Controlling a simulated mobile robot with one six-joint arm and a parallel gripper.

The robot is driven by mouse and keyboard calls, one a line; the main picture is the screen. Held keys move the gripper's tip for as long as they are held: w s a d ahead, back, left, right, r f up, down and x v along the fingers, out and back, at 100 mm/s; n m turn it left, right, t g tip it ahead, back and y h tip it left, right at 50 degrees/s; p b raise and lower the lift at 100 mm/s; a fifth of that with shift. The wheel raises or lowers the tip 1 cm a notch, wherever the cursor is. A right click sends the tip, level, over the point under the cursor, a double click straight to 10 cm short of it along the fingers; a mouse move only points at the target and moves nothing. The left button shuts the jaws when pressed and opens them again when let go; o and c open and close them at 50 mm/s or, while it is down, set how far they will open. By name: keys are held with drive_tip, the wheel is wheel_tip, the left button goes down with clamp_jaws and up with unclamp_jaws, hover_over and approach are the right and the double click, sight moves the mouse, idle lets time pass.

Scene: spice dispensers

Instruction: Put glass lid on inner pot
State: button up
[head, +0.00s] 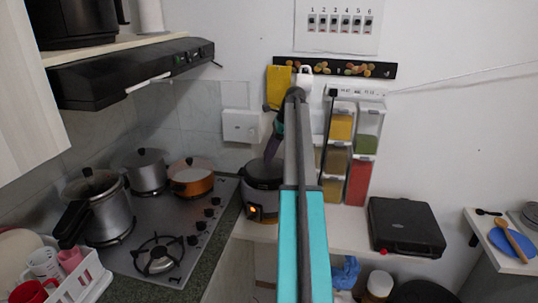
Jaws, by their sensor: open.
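A dark rice cooker (261,200) with an orange light on its front stands on the counter right of the stove. Its top looks dark and round; I cannot tell whether this is the inner pot or a cover. My arm rises through the middle and bends down toward the cooker. My gripper (272,146) appears small and dark just above the cooker, partly hidden by my arm. It is open, but the space between its fingers is not clear. I cannot identify a separate glass lid with certainty.
The stove (160,249) holds a pressure cooker (110,215), a grey pot (147,175) and an orange pot (192,182). Spice dispensers (360,183) hang on the wall right of my arm. A black appliance (404,226) sits on the right counter. A dish rack (89,281) is front left.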

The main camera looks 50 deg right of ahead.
drive_tip(key=b+v, duration=0.2)
drive_tip(key=v, duration=1)
drive_tip(key=shift+a, duration=0.1)
idle(0.7)
